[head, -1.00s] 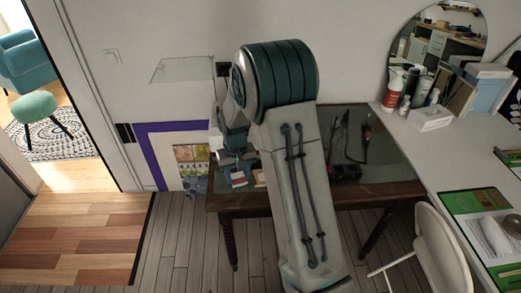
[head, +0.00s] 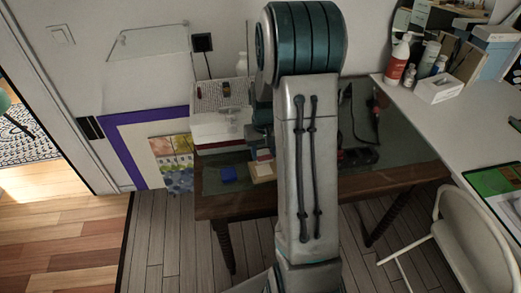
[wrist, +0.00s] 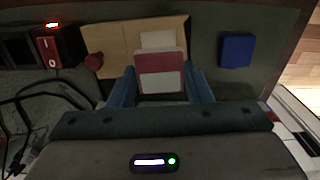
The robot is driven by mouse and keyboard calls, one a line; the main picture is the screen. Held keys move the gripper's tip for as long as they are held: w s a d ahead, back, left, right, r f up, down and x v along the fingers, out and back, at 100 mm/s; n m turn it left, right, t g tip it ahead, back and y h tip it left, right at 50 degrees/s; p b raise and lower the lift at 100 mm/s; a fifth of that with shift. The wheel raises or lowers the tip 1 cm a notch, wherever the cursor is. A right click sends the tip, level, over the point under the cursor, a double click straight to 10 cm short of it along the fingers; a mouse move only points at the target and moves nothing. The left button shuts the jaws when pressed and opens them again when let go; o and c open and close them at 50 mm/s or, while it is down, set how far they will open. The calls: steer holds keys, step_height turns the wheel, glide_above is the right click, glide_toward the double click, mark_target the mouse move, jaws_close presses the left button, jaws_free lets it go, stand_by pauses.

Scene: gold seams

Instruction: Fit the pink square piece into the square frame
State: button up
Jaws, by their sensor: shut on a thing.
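In the wrist view my gripper (wrist: 163,78) is shut on a square pinkish-red piece (wrist: 174,64) with a pale panel on its face. Behind the piece lies a tan board (wrist: 118,38) on the table, with a cream square area (wrist: 157,40) partly covered by the piece. I cannot tell whether that area is the square frame's opening. The piece appears in front of the board; contact cannot be told. In the head view the board (head: 263,173) shows left of my arm, which hides most of my gripper.
A blue block (wrist: 237,50) lies right of the board, and a small dark red piece (wrist: 94,59) sits at its left side. A black-and-red device (wrist: 57,46) and cables are further left. A white machine (head: 217,126) stands at the table's back left.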

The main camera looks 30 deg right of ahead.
mark_target(264, 171)
steer(key=shift+d+f+b, duration=0.1)
steer(key=shift+f+b, duration=1.5)
steer(key=shift+f, duration=0.85)
steer(key=shift+s+f+b, duration=0.1)
steer(key=shift+f+b, duration=0.35)
steer(key=shift+f, duration=0.05)
stand_by(0.4)
steer(key=o, duration=0.9)
steer(key=shift+r+p, duration=2.45)
steer(key=shift+r, duration=1.05)
